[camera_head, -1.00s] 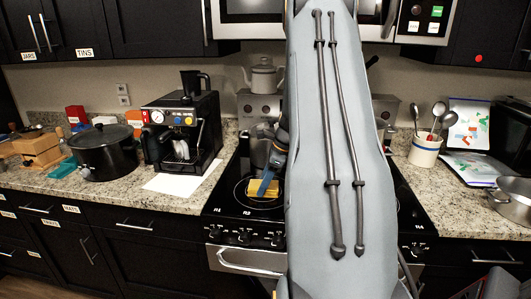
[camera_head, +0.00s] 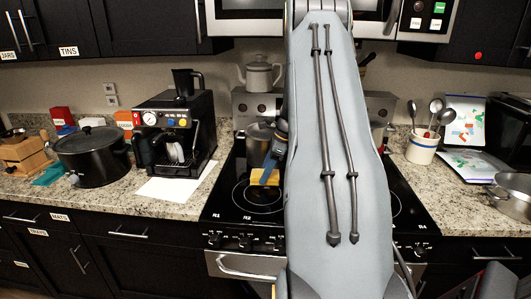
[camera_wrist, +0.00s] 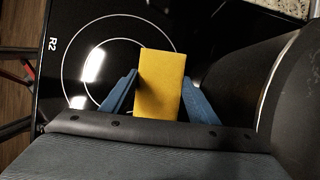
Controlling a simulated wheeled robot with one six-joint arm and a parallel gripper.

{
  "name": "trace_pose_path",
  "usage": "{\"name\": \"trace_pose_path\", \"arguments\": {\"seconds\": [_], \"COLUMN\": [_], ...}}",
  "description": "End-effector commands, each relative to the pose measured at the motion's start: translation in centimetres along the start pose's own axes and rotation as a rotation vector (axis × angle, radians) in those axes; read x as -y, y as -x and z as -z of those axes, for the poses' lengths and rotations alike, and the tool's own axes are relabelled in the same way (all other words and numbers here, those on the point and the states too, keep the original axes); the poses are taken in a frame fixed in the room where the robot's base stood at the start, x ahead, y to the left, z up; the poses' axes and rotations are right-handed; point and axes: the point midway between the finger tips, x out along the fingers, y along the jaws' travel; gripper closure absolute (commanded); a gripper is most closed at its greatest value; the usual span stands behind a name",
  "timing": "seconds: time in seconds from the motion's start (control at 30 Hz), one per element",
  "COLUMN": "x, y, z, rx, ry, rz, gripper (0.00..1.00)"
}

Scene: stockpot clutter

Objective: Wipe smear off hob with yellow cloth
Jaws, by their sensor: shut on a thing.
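The yellow cloth (camera_head: 264,177) is a folded block at the front left ring of the black glass hob (camera_head: 226,198). My gripper (camera_head: 270,170) is shut on it, with blue fingers on both sides in the wrist view (camera_wrist: 160,88). The cloth (camera_wrist: 160,70) covers part of the white ring there. Whether it touches the glass I cannot tell. Pale streaks on the hob (camera_wrist: 60,110) look like reflections; no clear smear shows. My arm hides the middle of the hob in the head view.
A metal pot (camera_head: 258,140) stands behind the cloth, and a large dark round body (camera_wrist: 295,100) is close on the right in the wrist view. A coffee machine (camera_head: 178,118) and a black pot (camera_head: 92,157) stand left. A utensil crock (camera_head: 421,150) stands right.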

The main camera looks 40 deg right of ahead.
Motion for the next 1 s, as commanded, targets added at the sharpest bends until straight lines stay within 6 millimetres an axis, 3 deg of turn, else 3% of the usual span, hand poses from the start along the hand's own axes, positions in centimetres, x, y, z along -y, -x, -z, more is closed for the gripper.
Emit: {"name": "trace_pose_path", "arguments": {"seconds": [0.03, 0.6, 1.0], "x": [0.2, -0.1, -0.1], "y": [1.9, 6.0, 6.6], "z": [-0.8, -3.3, -3.7], "rx": [0.000, 0.000, 0.000], "ry": [0.004, 0.013, 0.015], "rz": [0.009, 0.001, 0.000], "gripper": [0.67, 0.67, 0.67]}}
